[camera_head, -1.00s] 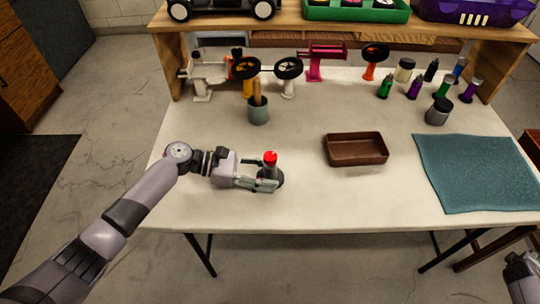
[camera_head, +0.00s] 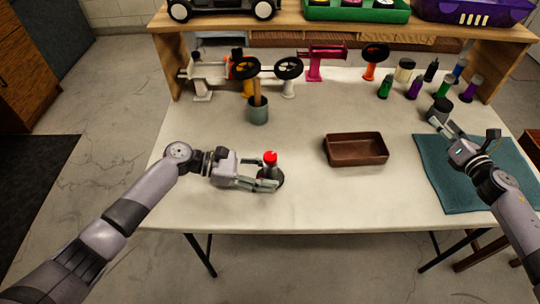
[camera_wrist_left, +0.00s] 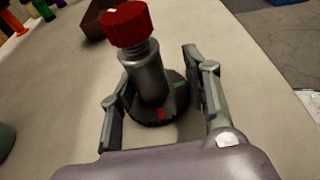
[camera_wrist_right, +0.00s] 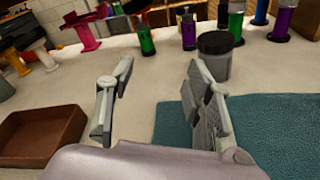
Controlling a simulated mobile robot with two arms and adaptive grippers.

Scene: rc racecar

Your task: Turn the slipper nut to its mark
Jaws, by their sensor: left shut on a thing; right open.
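The slipper unit stands upright on the table: a red nut (camera_head: 270,158) on a grey metal shaft above a dark round base (camera_head: 277,180). In the left wrist view the red nut (camera_wrist_left: 126,22) tops the shaft (camera_wrist_left: 146,75), and the base (camera_wrist_left: 158,105) carries a red mark and a green mark on its rim. My left gripper (camera_head: 268,182) is shut on the base, one finger on each side, below the nut. My right gripper (camera_head: 452,130) is open and empty over the teal cloth's upper left part; its spread fingers show in the right wrist view (camera_wrist_right: 160,95).
A brown tray (camera_head: 356,163) lies mid-table. A dark-lidded grey jar (camera_head: 440,112) stands just beyond my right gripper. The teal cloth (camera_head: 500,190) covers the table's right.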

